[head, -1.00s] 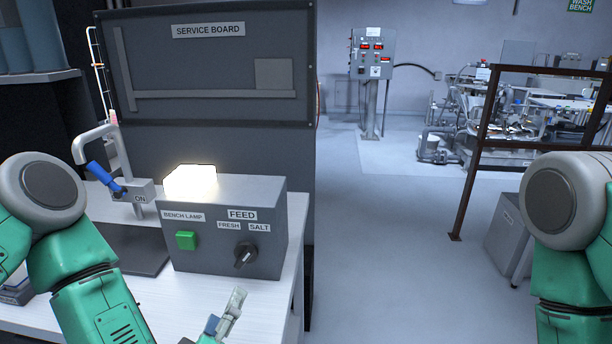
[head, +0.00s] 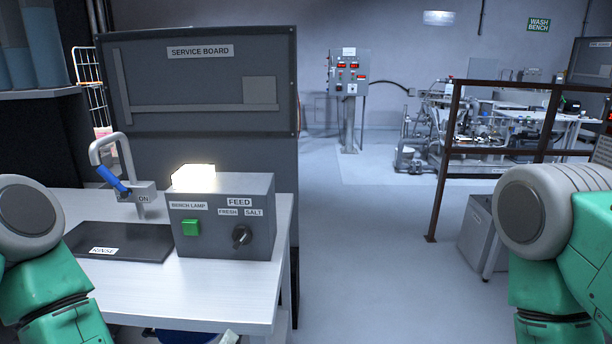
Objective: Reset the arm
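My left arm (head: 45,280) comes in at the lower left, in front of the bench. Only a small pale tip of my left gripper (head: 229,338) shows at the bottom edge, by the bench's front edge; whether it is open or shut is hidden. My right arm (head: 555,250) is at the right side, bent downward, and its gripper is out of the picture. A grey control box (head: 222,245) on the bench has a lit lamp (head: 193,178), a green button (head: 190,228) and a black FEED knob (head: 241,237) between FRESH and SALT labels.
The white bench (head: 225,290) carries a dark RINSE mat (head: 115,240) and a tap (head: 125,165) with a blue lever (head: 112,179). A service board (head: 200,80) stands behind. Open floor (head: 355,250) lies right, with a brown rail (head: 444,160) and grey bin (head: 478,235) beyond.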

